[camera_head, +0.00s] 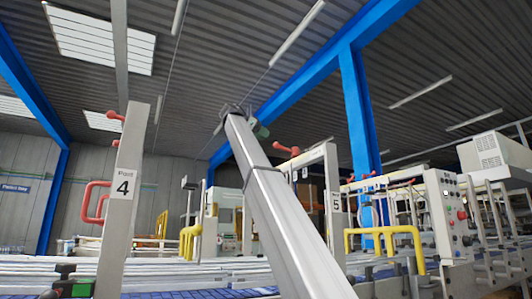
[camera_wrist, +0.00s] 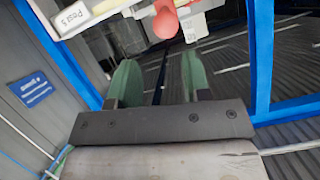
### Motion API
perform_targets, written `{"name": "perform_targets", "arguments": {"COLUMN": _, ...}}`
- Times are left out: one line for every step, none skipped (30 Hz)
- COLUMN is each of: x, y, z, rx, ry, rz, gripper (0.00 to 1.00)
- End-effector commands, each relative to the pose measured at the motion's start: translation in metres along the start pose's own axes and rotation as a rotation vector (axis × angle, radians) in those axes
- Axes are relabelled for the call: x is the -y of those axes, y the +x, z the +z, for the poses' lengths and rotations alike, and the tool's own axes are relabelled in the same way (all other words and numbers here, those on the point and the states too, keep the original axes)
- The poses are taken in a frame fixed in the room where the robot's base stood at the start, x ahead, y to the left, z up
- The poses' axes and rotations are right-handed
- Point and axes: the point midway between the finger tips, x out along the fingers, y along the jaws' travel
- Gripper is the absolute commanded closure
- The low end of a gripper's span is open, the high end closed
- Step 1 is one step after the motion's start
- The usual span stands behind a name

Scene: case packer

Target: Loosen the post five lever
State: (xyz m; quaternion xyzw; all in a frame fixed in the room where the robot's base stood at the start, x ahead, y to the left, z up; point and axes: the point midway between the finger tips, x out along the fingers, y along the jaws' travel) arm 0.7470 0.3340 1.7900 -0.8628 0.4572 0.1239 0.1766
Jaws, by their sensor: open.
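Post five (camera_head: 333,200) is a pale upright with a "5" label, right of my arm in the head view. Its red lever (camera_head: 287,149) sticks up at the top left of the post's frame. In the wrist view a rounded red lever end (camera_wrist: 165,20) shows at the top, beside a pale part with the "Post 5" label (camera_wrist: 75,16). My gripper (camera_wrist: 160,72) is open, with two green fingers apart and nothing between them. The red end lies beyond the gap, not between the fingers. In the head view my gripper (camera_head: 245,120) is up and left of the lever, partly hidden by my arm.
Post four (camera_head: 121,200) stands at the left with its own red lever (camera_head: 115,117) and a red handle (camera_head: 96,203). Yellow rails (camera_head: 385,231), a control panel (camera_head: 450,215) and a conveyor (camera_head: 200,293) lie low. A blue column (camera_head: 358,110) rises behind. Open air surrounds my gripper above.

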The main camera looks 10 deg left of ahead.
Motion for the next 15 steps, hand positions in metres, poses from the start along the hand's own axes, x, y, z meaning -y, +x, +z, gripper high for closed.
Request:
{"name": "perform_targets", "arguments": {"x": -0.001, "y": 0.000, "z": 0.000, "rx": 0.000, "ry": 0.000, "rz": 0.000, "gripper": 0.56}}
{"name": "perform_targets", "arguments": {"x": -0.001, "y": 0.000, "z": 0.000, "rx": 0.000, "ry": 0.000, "rz": 0.000, "gripper": 0.56}}
{"name": "perform_targets", "arguments": {"x": -0.001, "y": 0.001, "z": 0.000, "rx": 0.000, "ry": 0.000, "rz": 0.000, "gripper": 0.56}}
{"name": "perform_targets", "arguments": {"x": -0.001, "y": 0.002, "z": 0.000, "rx": 0.000, "ry": 0.000, "rz": 0.001, "gripper": 0.56}}
{"name": "perform_targets", "arguments": {"x": -0.001, "y": 0.004, "z": 0.000, "rx": 0.000, "ry": 0.000, "rz": 0.001, "gripper": 0.56}}
{"name": "perform_targets", "arguments": {"x": -0.001, "y": 0.007, "z": 0.000, "rx": 0.000, "ry": 0.000, "rz": 0.001, "gripper": 0.56}}
{"name": "perform_targets", "arguments": {"x": -0.001, "y": 0.010, "z": 0.000, "rx": 0.000, "ry": 0.000, "rz": 0.002, "gripper": 0.56}}
{"name": "perform_targets", "arguments": {"x": -0.001, "y": 0.014, "z": 0.000, "rx": 0.000, "ry": 0.000, "rz": 0.002, "gripper": 0.56}}
{"name": "perform_targets", "arguments": {"x": -0.001, "y": 0.019, "z": 0.000, "rx": 0.000, "ry": 0.000, "rz": 0.002, "gripper": 0.56}}
{"name": "perform_targets", "arguments": {"x": -0.001, "y": 0.024, "z": 0.000, "rx": 0.000, "ry": 0.000, "rz": 0.002, "gripper": 0.56}}
{"name": "perform_targets", "arguments": {"x": -0.001, "y": 0.029, "z": 0.001, "rx": 0.001, "ry": 0.000, "rz": 0.002, "gripper": 0.56}}
{"name": "perform_targets", "arguments": {"x": -0.001, "y": 0.036, "z": 0.001, "rx": 0.000, "ry": 0.000, "rz": 0.002, "gripper": 0.56}}
{"name": "perform_targets", "arguments": {"x": -0.001, "y": 0.041, "z": 0.000, "rx": 0.000, "ry": 0.000, "rz": 0.002, "gripper": 0.56}}
{"name": "perform_targets", "arguments": {"x": -0.001, "y": 0.047, "z": 0.000, "rx": -0.001, "ry": 0.001, "rz": 0.002, "gripper": 0.56}}
{"name": "perform_targets", "arguments": {"x": -0.002, "y": 0.054, "z": 0.000, "rx": -0.001, "ry": 0.001, "rz": 0.002, "gripper": 0.56}}
